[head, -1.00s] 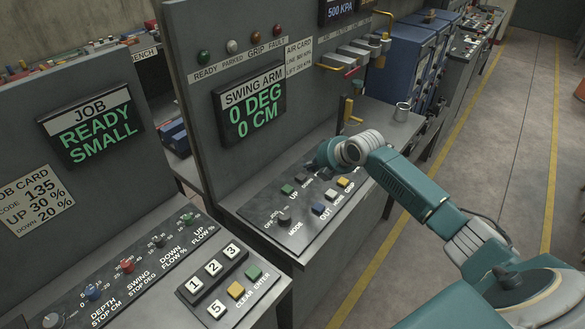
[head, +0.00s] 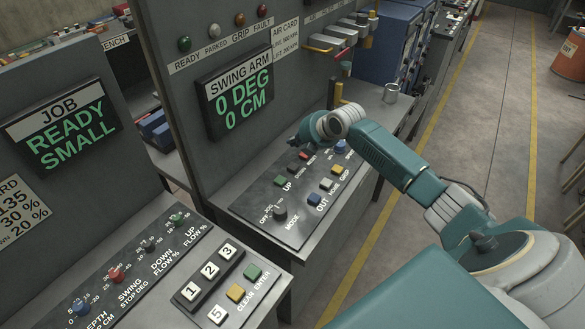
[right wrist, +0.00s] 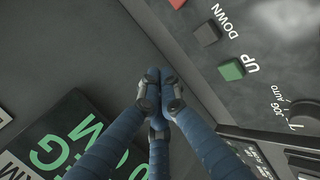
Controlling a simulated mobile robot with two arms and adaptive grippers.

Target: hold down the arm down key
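The swing arm panel (head: 262,205) slopes below its display (head: 236,100), which reads 0 DEG, 0 CM. A green UP key (head: 279,181) sits on it, also in the right wrist view (right wrist: 231,70). My right gripper (head: 300,138) hangs over the far part of the panel. In the right wrist view its dark fingertips (right wrist: 160,100) are drawn together with nothing visible between them. They appear apart from the DOWN key, to its left in that picture. My left gripper is out of view.
A mode knob (head: 280,213), a blue OUT key (head: 314,199) and several other keys share the panel. A job console with number keys (head: 213,268) stands at the front left.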

